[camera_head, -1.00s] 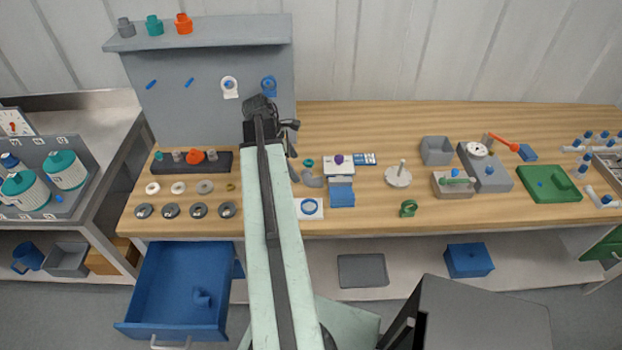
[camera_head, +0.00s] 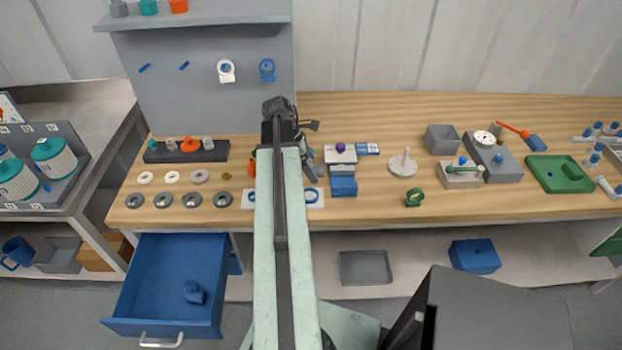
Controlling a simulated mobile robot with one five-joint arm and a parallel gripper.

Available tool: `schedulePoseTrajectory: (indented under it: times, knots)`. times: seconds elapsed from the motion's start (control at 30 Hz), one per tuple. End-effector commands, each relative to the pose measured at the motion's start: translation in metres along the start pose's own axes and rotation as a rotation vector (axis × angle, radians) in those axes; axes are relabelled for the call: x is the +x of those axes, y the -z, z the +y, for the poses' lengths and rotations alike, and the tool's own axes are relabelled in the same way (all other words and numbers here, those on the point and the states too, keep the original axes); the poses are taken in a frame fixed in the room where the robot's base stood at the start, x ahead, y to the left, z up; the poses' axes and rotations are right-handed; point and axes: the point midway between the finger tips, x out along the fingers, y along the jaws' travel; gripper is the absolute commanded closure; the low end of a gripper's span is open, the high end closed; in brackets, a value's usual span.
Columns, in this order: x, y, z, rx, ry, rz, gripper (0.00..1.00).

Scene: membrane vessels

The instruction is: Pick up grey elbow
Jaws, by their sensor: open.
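The grey elbow (camera_head: 317,170) lies on the wooden bench just right of my arm. Only part of it shows past the arm, beside the white and blue block stack. My gripper (camera_head: 308,125) is at the far end of the arm, above the back of the bench. It is open and looks empty, though its jaws are small and dark here. It appears farther back in the picture than the elbow and apart from it.
An orange item (camera_head: 252,168) stands left of my arm. A grey panel (camera_head: 200,95) rises behind. An open blue drawer (camera_head: 170,270) juts out below.

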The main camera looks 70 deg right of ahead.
Motion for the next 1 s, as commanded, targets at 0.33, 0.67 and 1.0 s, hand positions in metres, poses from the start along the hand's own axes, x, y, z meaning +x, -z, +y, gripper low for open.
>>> schedulePoseTrajectory:
  times: [0.33,0.67,1.0]
  knots:
    - [0.0,-0.001,0.0,0.001,0.0,0.0,0.53]
    - [-0.001,-0.002,0.0,0.001,0.0,0.0,0.77]
    - [-0.045,-0.02,0.0,0.001,0.0,0.0,0.77]
